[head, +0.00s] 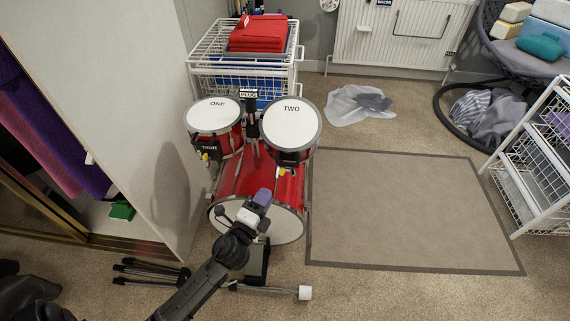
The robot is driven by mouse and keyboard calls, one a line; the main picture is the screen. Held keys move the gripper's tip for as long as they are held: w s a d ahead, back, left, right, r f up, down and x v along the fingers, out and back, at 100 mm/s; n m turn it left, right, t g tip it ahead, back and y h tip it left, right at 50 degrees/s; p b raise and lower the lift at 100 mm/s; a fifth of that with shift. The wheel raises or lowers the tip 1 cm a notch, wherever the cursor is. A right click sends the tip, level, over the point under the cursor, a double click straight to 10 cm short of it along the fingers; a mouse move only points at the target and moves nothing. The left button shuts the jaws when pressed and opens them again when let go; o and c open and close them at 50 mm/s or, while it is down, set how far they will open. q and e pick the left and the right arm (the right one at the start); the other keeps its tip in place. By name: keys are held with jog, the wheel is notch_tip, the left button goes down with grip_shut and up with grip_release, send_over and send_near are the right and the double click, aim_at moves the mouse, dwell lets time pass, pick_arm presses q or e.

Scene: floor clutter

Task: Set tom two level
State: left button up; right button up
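A red drum kit stands in the middle of the head view. Tom two (291,118), marked "TWO", sits at the upper right of the kit. Its white head shows nearly round and looks tipped toward me. Tom one (213,118), marked "ONE", sits on the left, and its head shows as a flatter oval. Below them is the red bass drum (262,183). A yellow piece (282,171) shows under tom two. My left gripper (260,200) is in front of the bass drum, below and left of tom two, apart from it. Its finger opening is unclear. My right gripper is not seen.
A white wire basket (197,72) with red cloth stands behind the toms. A grey-bordered mat (400,205) lies clear on the right. A pedal (257,262) is below the bass drum. Folded stand legs (150,270) lie at lower left. A wire rack (528,190) stands far right.

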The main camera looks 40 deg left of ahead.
aim_at(285, 164)
pick_arm(q)
jog(key=b+x, duration=0.2)
jog(key=x, duration=1)
jog(key=shift+w, duration=0.15)
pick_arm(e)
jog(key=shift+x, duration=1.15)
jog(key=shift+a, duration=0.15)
pick_arm(q)
jog(key=shift+c, duration=0.4)
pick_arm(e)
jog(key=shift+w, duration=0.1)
pick_arm(q)
grip_shut()
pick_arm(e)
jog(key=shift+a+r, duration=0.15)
